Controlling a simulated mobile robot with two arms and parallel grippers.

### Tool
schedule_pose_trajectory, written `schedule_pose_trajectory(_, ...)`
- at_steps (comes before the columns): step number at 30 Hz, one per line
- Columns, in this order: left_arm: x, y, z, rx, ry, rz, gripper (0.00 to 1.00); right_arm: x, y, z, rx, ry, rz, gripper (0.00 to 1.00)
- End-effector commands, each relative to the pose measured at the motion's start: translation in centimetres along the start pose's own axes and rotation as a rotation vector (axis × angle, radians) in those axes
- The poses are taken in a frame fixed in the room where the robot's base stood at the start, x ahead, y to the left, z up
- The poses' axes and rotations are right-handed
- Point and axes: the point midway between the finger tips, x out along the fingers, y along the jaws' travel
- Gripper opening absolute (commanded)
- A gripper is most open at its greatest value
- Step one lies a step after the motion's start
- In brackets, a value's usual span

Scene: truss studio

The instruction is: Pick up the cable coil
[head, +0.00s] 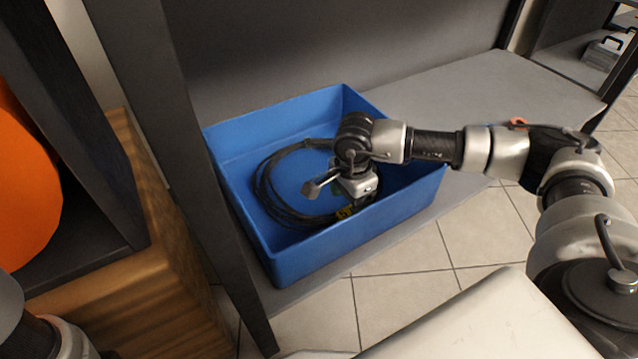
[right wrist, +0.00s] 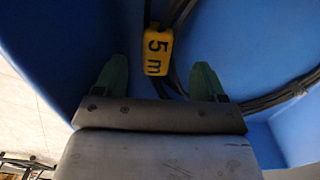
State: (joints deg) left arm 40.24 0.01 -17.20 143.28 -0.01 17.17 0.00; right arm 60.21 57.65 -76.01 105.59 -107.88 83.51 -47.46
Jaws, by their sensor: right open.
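The black cable coil (head: 268,190) lies in the blue bin (head: 223,142), with its right part hidden behind my right arm. In the right wrist view, dark cable strands (right wrist: 265,101) and a yellow tag marked "5 m" (right wrist: 158,52) show. My right gripper (head: 347,209) reaches down into the bin over the coil's right side. Its two green fingers are apart in the right wrist view (right wrist: 158,80), with the tag seen between and beyond them. I cannot tell whether they touch the cable. My left gripper is out of view; only part of that arm shows at lower left.
The bin stands on a grey shelf (head: 470,90) with a dark upright post (head: 205,190) at its left. A wooden crate (head: 150,290) and an orange round object (head: 25,185) are farther left. Tiled floor (head: 400,270) shows in front. The bin walls surround my right gripper.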

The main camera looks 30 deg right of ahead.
Motion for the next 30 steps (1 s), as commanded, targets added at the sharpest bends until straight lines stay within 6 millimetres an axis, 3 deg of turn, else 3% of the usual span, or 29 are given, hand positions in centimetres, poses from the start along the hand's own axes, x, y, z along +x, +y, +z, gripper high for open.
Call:
schedule_pose_trajectory(9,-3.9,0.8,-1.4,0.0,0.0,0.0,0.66,4.4,0.1,0.0,0.001,-0.001,0.0,0.71)
schedule_pose_trajectory(18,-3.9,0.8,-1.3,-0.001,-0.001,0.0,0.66,4.5,0.1,-0.1,0.001,-0.001,0.0,0.69)
schedule_pose_trajectory(30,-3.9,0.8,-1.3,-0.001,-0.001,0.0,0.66,4.5,0.1,-0.1,0.001,-0.001,0.001,0.08)
